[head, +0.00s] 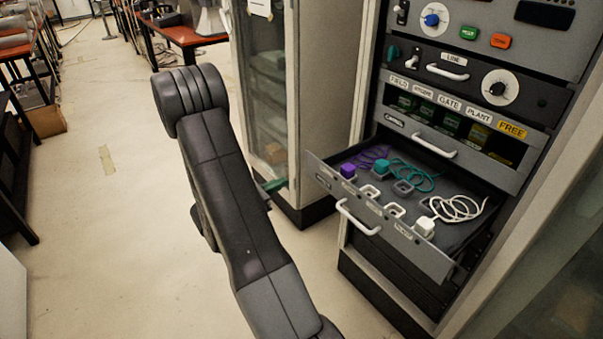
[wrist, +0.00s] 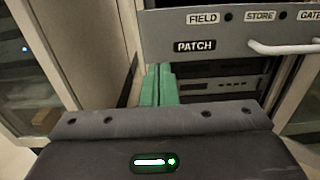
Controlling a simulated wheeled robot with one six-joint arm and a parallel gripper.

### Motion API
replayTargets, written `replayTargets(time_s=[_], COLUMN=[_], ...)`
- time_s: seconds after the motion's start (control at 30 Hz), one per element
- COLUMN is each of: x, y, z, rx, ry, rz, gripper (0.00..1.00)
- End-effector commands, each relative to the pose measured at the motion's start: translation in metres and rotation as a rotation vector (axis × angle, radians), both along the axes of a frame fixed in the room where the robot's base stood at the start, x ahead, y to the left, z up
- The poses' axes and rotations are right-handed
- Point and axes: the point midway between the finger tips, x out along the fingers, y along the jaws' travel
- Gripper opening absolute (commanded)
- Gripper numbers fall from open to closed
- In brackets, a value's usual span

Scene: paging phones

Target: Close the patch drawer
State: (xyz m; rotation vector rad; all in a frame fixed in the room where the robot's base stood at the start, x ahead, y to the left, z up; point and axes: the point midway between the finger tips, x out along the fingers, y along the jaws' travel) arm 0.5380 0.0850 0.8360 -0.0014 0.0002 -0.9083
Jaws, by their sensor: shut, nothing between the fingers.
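The patch drawer (head: 385,218) is pulled out of the rack in the head view. Purple, teal and white cables with plugs lie in it, and a pale handle (head: 357,219) is on its front. In the wrist view the drawer front (wrist: 225,32) bears a PATCH label, and its handle (wrist: 283,47) is at the right. My gripper's green fingers (wrist: 158,86) are together and empty, appearing just below the left part of the drawer front. In the head view the fingertips (head: 275,185) show left of the drawer, partly hidden behind my arm. Contact with the drawer cannot be told.
A glass-doored cabinet (head: 268,100) stands left of the rack. Above the open drawer is a closed drawer with a handle (head: 435,148), then panels with knobs and buttons. The floor (head: 110,200) at left is mostly clear, with red-topped tables (head: 190,35) further back.

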Motion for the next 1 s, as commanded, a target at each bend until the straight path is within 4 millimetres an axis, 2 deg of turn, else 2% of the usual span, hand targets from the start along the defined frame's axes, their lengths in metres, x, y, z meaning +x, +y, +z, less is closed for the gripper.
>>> replayTargets(time_s=[0.3, 0.5, 1.0], x=[0.033, 0.046, 0.051], y=[-0.043, -0.060, -0.066], z=[0.001, 0.001, 0.000], rx=[0.001, 0.001, 0.001], ry=[-0.001, 0.000, 0.000], rz=[-0.004, -0.002, 0.000], gripper=[0.00, 0.00, 0.00])
